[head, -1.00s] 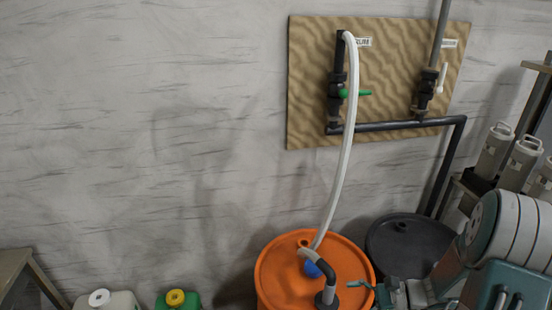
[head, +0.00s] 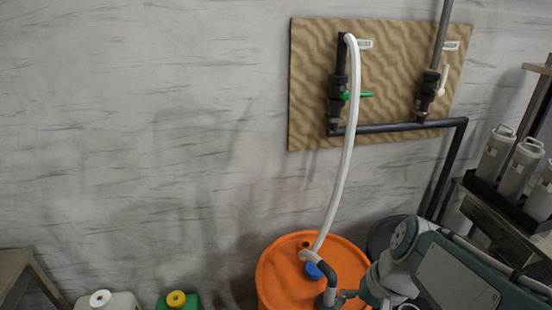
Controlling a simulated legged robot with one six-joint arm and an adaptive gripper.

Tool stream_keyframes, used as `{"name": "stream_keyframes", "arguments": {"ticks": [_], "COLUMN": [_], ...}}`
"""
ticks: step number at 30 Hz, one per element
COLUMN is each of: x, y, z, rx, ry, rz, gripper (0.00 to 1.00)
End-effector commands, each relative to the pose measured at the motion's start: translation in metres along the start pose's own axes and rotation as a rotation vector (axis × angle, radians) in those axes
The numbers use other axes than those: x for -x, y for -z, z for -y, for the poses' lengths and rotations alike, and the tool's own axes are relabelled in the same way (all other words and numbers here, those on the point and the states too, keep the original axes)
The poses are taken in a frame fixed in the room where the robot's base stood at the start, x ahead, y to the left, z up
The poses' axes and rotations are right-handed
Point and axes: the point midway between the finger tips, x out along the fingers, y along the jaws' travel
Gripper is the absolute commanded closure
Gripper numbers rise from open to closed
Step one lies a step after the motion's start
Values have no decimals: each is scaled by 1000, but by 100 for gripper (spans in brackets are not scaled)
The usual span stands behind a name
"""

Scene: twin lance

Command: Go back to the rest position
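My arm reaches in from the lower right of the head view. My gripper (head: 350,295) is low beside the dark pipe fitting on the orange drum (head: 290,278). Only a small teal part of its tip shows, and its fingers are too hidden to tell open from shut. The dark bent pipe (head: 325,270) stands on the drum's lid, close to the gripper tip; I cannot tell whether they touch. A blue cap (head: 313,270) sits beside the pipe.
A tan board (head: 400,85) on the wall carries a green-handled valve (head: 357,95) and a white-handled valve (head: 443,82). A black drum (head: 383,232) is partly behind my arm. A rack with grey canisters (head: 518,168) stands at right. Two jugs (head: 178,300) (head: 100,300) are at lower left.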

Motion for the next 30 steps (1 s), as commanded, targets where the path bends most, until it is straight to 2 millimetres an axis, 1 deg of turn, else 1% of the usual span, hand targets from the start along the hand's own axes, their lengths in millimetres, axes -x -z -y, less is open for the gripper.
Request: {"name": "stream_keyframes", "arguments": {"ticks": [1, 9, 14, 18, 30], "x": [8, 46, 62, 67, 67], "y": [-5, -24, -30, -32, -32], "z": [1, -1, -2, -2, -2], "rx": [50, 293, 387, 416, 415], "ry": [-23, -151, -197, -213, -213], "rz": [-49, -309, -422, -457, -457], "gripper": [16, 16, 16, 16, 16]}}
